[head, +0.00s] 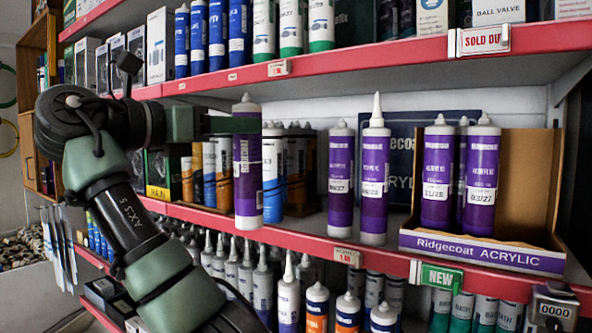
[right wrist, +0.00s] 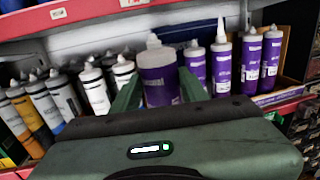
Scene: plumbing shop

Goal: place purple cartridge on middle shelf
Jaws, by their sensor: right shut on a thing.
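My right gripper (head: 232,125) is shut on a purple and white cartridge (head: 247,180), held upright in front of the middle shelf (head: 290,241). The cartridge's base shows near the height of the shelf's red front edge; I cannot tell whether it touches. In the right wrist view the cartridge (right wrist: 158,78) stands between the two green fingers (right wrist: 158,92). Two similar purple cartridges (head: 341,180) (head: 374,180) stand on the shelf to its right. My left gripper is not in view.
An open cardboard display box (head: 480,253) with purple cartridges stands at the right of the middle shelf. White, blue and orange cartridges (head: 209,170) stand behind and left. The upper shelf (head: 350,57) overhangs. Tubes with nozzles (head: 262,285) fill the shelf below.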

